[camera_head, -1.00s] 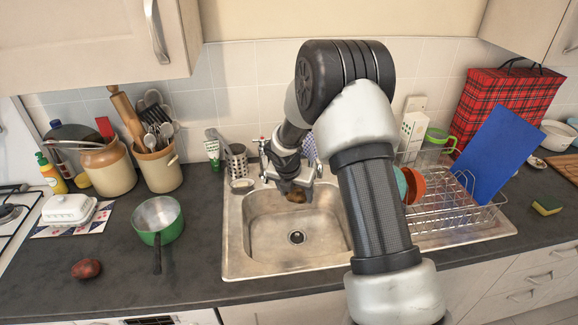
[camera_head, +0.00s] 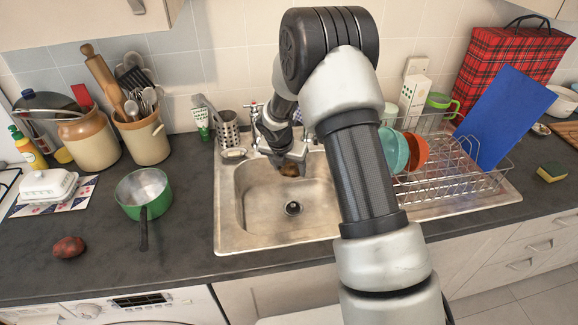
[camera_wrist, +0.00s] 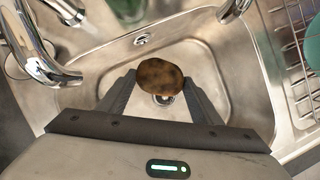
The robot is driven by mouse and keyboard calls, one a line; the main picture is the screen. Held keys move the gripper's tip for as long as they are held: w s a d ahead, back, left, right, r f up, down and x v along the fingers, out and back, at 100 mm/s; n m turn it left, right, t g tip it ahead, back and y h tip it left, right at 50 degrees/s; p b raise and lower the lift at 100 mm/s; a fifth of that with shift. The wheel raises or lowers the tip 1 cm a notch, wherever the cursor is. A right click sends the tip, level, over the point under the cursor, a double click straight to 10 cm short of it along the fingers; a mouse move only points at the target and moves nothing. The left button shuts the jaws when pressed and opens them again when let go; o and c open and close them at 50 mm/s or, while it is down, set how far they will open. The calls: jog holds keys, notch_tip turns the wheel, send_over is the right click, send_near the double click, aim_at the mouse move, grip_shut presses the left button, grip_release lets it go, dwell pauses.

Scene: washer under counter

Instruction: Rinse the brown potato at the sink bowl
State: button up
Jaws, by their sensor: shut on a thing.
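The brown potato (camera_wrist: 160,76) is between the two fingers of my gripper (camera_wrist: 161,84) in the wrist view, above the drain. My gripper is shut on it. In the head view the potato (camera_head: 289,170) hangs below my gripper (camera_head: 287,160) at the back of the sink bowl (camera_head: 262,212). It is held up over the bowl, clear of the bottom. The metal tap (camera_wrist: 36,50) is at the upper left in the wrist view, apart from the potato. I cannot see any running water.
A second, reddish potato (camera_head: 69,248) lies on the left counter near a green pan (camera_head: 144,192). A wire dish rack (camera_head: 455,185) with bowls stands right of the sink. A steel utensil holder (camera_head: 228,130) stands behind the sink. The sink bottom is empty.

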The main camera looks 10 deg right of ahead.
jog(key=shift+f+b, duration=5)
jog(key=shift+f, duration=1.4)
notch_tip(320, 180, up, 18)
jog(key=p, duration=1.5)
send_over(289, 167)
jog(key=shift+r, duration=0.15)
